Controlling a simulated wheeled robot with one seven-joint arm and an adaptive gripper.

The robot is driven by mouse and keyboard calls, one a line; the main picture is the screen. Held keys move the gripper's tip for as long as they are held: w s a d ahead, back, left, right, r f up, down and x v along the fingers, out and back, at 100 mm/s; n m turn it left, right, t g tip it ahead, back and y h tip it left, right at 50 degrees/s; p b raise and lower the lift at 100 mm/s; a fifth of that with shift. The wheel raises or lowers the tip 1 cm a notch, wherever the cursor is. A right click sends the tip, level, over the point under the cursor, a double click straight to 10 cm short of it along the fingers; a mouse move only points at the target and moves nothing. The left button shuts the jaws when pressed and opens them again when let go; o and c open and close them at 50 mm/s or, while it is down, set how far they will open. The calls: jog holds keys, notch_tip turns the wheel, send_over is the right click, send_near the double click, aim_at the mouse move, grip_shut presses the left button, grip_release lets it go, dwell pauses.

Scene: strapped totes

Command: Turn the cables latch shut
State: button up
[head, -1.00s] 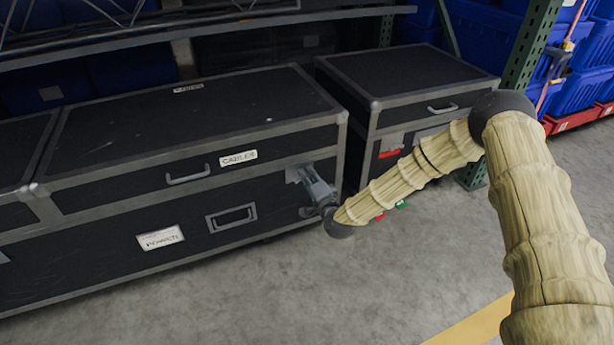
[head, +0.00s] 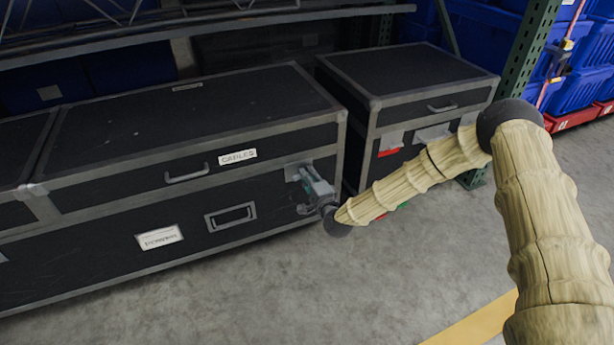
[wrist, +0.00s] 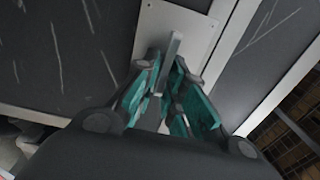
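The cables case is a black, grey-trimmed case with a "CABLES" label (head: 238,157) on its upper front. Its latch is at the right end of that front. In the wrist view the latch shows as a grey bar (wrist: 174,47) on a light metal plate (wrist: 204,27), running roughly along the plate's long side edges. My gripper (wrist: 166,72) has its teal-padded fingers on either side of the bar and looks closed on it. In the head view my gripper (head: 312,180) is at the case's right front, hiding most of the latch.
A label (head: 160,237) and a recessed handle (head: 231,217) are on the lower front. Another black case (head: 400,80) stands close on the right, with a red latch (head: 389,153). A green rack post (head: 525,50) is behind my arm. The floor (head: 300,290) in front is clear.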

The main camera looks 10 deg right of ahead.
jog(key=o, duration=0.3)
jog(key=v, duration=1.2)
jog(key=shift+s+f, duration=0.1)
dwell(0.3)
